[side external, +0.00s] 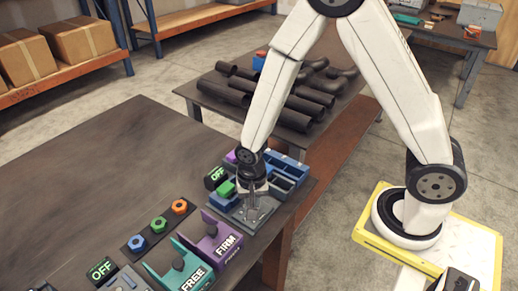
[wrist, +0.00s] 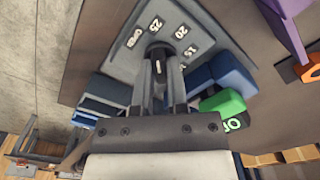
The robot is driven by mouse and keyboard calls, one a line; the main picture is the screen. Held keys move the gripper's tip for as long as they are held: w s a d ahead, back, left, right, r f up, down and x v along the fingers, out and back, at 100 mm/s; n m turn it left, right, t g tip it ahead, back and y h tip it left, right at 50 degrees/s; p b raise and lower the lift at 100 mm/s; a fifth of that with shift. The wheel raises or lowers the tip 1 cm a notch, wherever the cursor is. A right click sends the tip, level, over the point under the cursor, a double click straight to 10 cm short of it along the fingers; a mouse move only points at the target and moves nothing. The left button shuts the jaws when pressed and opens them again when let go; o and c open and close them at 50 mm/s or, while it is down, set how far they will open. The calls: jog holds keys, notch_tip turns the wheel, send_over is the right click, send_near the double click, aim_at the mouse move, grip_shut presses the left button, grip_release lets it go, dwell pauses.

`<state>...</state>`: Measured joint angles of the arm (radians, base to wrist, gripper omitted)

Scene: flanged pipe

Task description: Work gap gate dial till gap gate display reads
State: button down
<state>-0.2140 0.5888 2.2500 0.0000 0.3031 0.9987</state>
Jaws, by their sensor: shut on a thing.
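The dial (wrist: 158,48) is a dark knob on a grey plate (wrist: 112,62), with white marks OPEN, 25, 20 and 15 around it. My gripper (wrist: 161,75) is shut on the dial, and its fingers hide much of the knob. Which mark the dial points at is unclear. In the side view my gripper (side external: 254,205) reaches down onto the grey plate (side external: 252,220) at the table's right edge. A small black display (side external: 215,177) near the plate reads OFF in green. The wrist view shows only part of a display (wrist: 232,124), next to a green block.
A green block (side external: 226,188) and blue bins (side external: 285,180) stand close around my gripper. Purple FIRM (side external: 222,243) and teal FREE (side external: 187,266) holders are in front. Another OFF display (side external: 101,269) and coloured nuts (side external: 158,224) lie left. The table's far left is clear.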

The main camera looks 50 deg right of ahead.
jog(key=c, duration=0.6)
grip_release()
jog(key=shift+c, duration=0.2)
jog(key=shift+r, duration=0.2)
jog(key=shift+r, duration=3.75)
jog(key=s+d+r+n+t, duration=0.2)
jog(key=s+d+r+n, duration=0.2)
jog(key=d+n, duration=0.3)
jog(key=shift+r+n+t, duration=0.15)
jog(key=shift+n+t, duration=0.15)
jog(key=shift+n, duration=0.7)
